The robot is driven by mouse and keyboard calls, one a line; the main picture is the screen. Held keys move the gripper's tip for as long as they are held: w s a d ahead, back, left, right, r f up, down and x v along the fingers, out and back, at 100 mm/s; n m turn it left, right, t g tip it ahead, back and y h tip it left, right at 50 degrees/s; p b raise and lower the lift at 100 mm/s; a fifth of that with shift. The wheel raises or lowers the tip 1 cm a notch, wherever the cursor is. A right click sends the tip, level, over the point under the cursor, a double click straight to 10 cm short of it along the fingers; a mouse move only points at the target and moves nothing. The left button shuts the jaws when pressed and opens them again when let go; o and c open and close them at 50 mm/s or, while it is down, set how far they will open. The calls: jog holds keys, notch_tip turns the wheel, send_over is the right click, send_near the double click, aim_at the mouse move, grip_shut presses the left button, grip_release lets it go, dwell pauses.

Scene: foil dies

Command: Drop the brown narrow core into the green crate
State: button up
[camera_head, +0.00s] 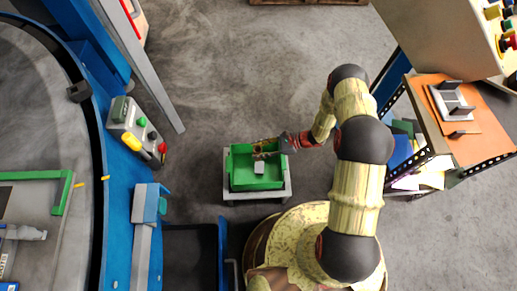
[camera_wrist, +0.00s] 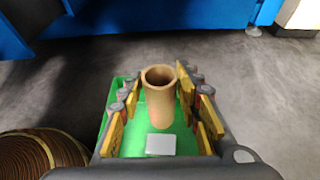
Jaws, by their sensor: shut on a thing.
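The brown narrow core (camera_wrist: 160,97) is an upright hollow tube in the wrist view, with its open end toward the camera. My gripper (camera_wrist: 160,88) is shut on it, with the yellow-padded fingers on either side. In the head view my gripper (camera_head: 262,149) is over the green crate (camera_head: 233,172), near its upper right part. The crate also shows below the core in the wrist view (camera_wrist: 117,88). A small white block (camera_head: 259,167) lies in the crate. In the head view the core is too small and covered to make out clearly.
The crate stands on a grey stand (camera_head: 283,194). A control box with coloured buttons (camera_head: 136,131) is at the left on a blue frame. A shelf with an orange top (camera_head: 470,140) stands at the right. The floor around the crate's upper side is clear.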

notch_tip(320, 180, down, 2)
jog(key=shift+f+b, duration=0.25)
jog(key=shift+b, duration=0.25)
jog(key=o, duration=1)
jog(key=v, duration=1.2)
jog(key=shift+f, duration=0.1)
